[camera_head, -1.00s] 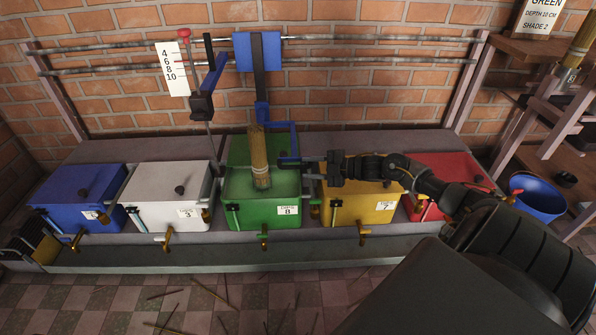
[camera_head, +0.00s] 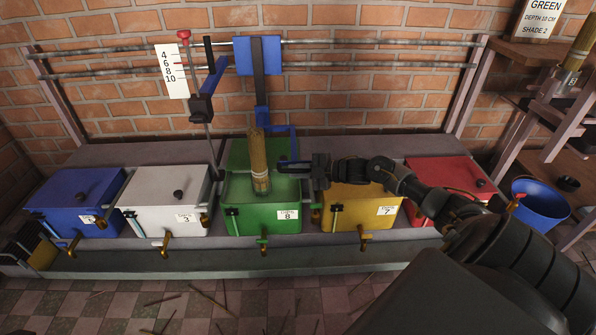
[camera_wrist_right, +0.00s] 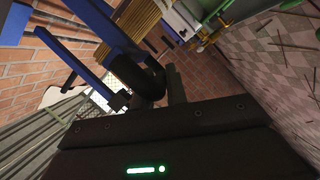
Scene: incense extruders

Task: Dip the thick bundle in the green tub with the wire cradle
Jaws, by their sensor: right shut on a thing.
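The thick bundle (camera_head: 258,152), tan and nearly upright, stands with its lower end at the top of the green tub (camera_head: 262,218), labelled 8. Whether its end is below the surface is hard to tell. Above it a blue carriage (camera_head: 257,55) sits on the rails, with a dark bar and blue cradle arm (camera_head: 276,130) reaching down beside the bundle. My right gripper (camera_head: 290,167) is shut on the lower part of the blue arm, right of the bundle. The right wrist view shows the blue arm (camera_wrist_right: 105,25) at the fingers and the bundle (camera_wrist_right: 130,18) behind. My left gripper is not in view.
Blue (camera_head: 75,200), white (camera_head: 165,205), yellow (camera_head: 358,205) and red (camera_head: 455,180) tubs stand in the row. A white depth scale (camera_head: 172,70) hangs left of the carriage. A blue bucket (camera_head: 540,203) and a wooden rack with another bundle (camera_head: 575,60) are at right.

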